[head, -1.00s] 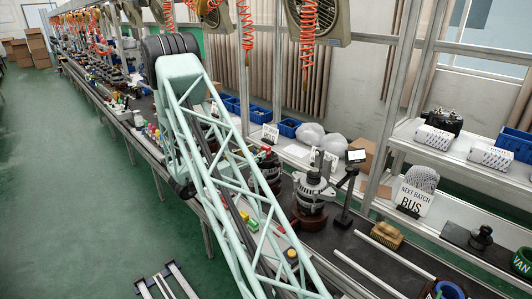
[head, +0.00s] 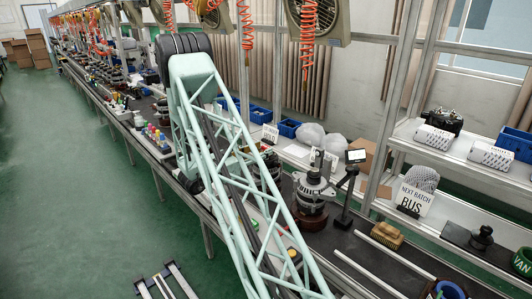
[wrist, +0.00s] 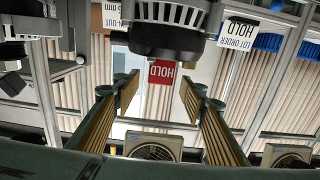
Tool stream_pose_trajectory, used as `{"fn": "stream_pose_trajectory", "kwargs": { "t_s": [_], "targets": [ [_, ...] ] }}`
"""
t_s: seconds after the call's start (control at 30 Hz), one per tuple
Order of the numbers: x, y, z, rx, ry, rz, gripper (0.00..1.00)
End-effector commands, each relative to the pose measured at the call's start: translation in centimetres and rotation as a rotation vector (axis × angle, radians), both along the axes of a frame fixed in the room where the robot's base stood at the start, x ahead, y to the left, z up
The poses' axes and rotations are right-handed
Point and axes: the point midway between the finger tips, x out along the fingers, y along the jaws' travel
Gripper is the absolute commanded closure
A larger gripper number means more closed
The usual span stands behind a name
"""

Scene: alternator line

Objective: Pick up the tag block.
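In the wrist view, which looks upside down, a red card lettered HOLD (wrist: 161,73), probably the tag block, shows between my gripper's fingers. It hangs in the picture just below a dark round part of an alternator (wrist: 168,38). My gripper (wrist: 159,92) is open, with a finger on each side of the card and a visible gap to both. I cannot tell how far beyond the fingertips the card is. In the head view my gripper is not seen, and I cannot make out the card for sure.
A white LOT ORDER HOLD card (wrist: 238,33) stands beside the alternator in the wrist view. In the head view, an alternator (head: 314,188) and a small screen on a stand (head: 355,156) are on the bench right of my arm.

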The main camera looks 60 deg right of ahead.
Motion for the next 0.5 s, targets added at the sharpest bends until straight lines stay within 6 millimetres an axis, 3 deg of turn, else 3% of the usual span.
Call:
{"fn": "stream_pose_trajectory", "kwargs": {
  "t_s": [0.23,0.5],
  "targets": [
    [-0.5,-2.4,0.0,0.001,-0.001,-0.001,0.61],
    [-0.7,-3.0,0.0,0.000,0.000,0.000,0.61]
  ]
}}
